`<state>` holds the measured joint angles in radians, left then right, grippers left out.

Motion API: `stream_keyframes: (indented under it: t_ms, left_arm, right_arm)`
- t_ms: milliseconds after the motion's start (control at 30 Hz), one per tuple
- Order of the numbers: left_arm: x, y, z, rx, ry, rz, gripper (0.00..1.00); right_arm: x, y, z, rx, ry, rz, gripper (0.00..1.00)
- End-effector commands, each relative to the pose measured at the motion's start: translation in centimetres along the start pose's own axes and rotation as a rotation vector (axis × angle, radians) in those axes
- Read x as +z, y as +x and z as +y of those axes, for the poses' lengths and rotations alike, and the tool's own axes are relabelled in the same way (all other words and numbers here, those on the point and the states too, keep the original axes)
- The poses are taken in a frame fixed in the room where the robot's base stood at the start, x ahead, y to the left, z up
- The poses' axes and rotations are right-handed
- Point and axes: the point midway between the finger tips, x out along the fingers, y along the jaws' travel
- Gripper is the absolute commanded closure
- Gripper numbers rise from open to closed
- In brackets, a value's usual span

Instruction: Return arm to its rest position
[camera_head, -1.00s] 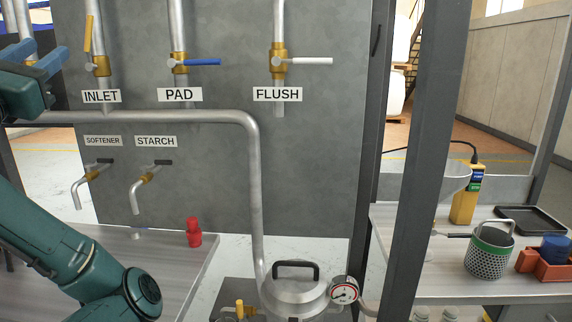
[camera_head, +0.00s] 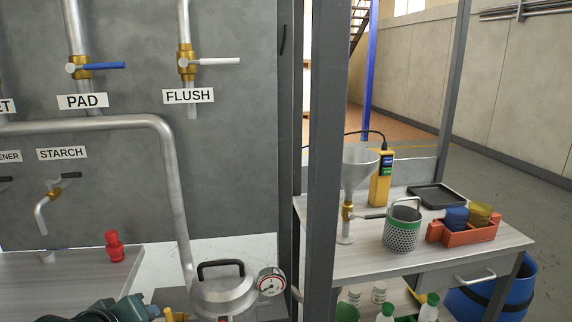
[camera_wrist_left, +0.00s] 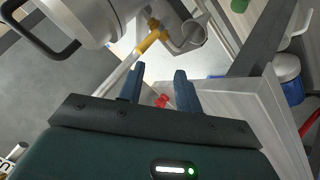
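My left arm (camera_head: 115,309) shows only as a dark green piece at the bottom edge of the head view, below the red object on the left bench. Its gripper is outside that view. In the left wrist view my left gripper (camera_wrist_left: 158,78) has its two blue-grey fingers apart, with nothing between them. Beyond the fingers are a metal vessel, a yellow-handled valve and a small red object. My right arm and gripper are in neither view.
The lidded vessel (camera_head: 222,290) with a gauge (camera_head: 271,282) stands beside my left arm. A red object (camera_head: 114,246) stands on the left bench. A dark post (camera_head: 323,160) separates this from the right bench (camera_head: 350,262), which holds a funnel, a perforated basket and an orange tray.

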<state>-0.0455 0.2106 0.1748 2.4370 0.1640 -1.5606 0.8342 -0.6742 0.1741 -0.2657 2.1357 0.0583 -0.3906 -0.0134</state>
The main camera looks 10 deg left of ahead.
Motion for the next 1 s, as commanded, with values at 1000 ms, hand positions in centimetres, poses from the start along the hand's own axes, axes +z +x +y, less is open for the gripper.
stream_keyframes:
  t_ms: [1000]
  left_arm:
    - [25.3, 1.1, -3.1, 0.313, 0.934, -0.116, 0.66]
  right_arm:
    - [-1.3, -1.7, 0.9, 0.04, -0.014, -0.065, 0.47]
